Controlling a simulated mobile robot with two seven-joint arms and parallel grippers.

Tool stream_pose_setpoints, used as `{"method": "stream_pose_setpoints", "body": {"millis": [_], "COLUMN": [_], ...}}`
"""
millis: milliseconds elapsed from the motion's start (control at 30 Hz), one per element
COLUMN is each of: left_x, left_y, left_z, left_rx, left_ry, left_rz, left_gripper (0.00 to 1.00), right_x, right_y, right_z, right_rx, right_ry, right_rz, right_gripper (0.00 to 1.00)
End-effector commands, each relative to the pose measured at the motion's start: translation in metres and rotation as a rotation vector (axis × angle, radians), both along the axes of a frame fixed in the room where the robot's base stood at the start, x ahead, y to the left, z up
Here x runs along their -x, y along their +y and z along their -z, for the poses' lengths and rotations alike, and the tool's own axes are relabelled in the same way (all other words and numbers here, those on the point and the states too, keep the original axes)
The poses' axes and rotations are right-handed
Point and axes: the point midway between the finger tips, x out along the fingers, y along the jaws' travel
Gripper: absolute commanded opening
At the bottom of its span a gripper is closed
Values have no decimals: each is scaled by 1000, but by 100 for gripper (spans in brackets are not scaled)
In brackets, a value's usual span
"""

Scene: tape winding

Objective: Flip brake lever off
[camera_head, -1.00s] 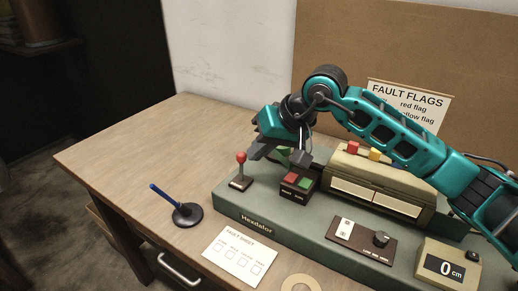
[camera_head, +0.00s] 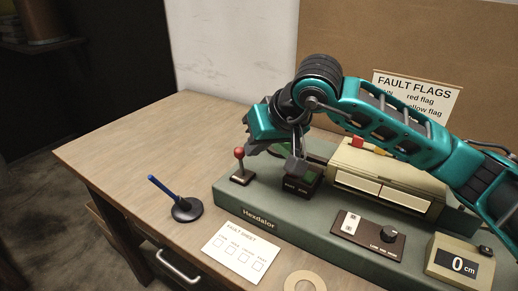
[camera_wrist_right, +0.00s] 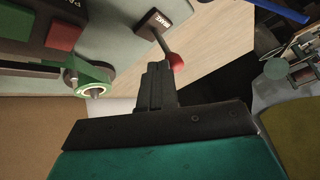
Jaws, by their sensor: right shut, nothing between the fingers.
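The brake lever (camera_head: 239,154) is a short stalk with a red ball on a dark base, at the left end of the green machine. It stands nearly upright. In the right wrist view its red ball (camera_wrist_right: 177,62) shows just beyond the fingertips, and its base plate (camera_wrist_right: 153,24) reads BRAKE. My right gripper (camera_head: 250,151) is shut and empty, right beside the ball on its right. In the wrist view the shut fingers (camera_wrist_right: 158,72) overlap the ball's edge; I cannot tell whether they touch. My left gripper is not in view.
A box with red and green buttons (camera_wrist_right: 62,38) sits right of the lever, partly hidden by my arm. A blue pen in a black stand (camera_head: 187,209) and a fault sheet (camera_head: 240,249) lie in front. The table's left side is clear.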

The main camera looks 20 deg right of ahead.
Motion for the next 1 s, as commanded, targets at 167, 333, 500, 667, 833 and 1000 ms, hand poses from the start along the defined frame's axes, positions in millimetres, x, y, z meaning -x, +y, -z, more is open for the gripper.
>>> {"method": "stream_pose_setpoints", "body": {"millis": [167,333,500,667,833,1000], "left_x": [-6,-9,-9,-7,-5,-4], "left_y": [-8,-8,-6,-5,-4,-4], "left_z": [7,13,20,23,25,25], "left_rx": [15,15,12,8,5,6], "left_ry": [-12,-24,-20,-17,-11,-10], "left_rz": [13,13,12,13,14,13], "left_gripper": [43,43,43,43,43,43], "right_x": [7,11,14,15,16,15], "right_y": [9,15,18,20,20,20], "right_z": [4,4,4,4,3,4], "right_rx": [95,124,124,123,123,123], "right_ry": [-78,-100,-98,-97,-96,-95], "right_rz": [-3,0,0,1,0,0], "right_gripper": [0,0,0,0,0,0]}}
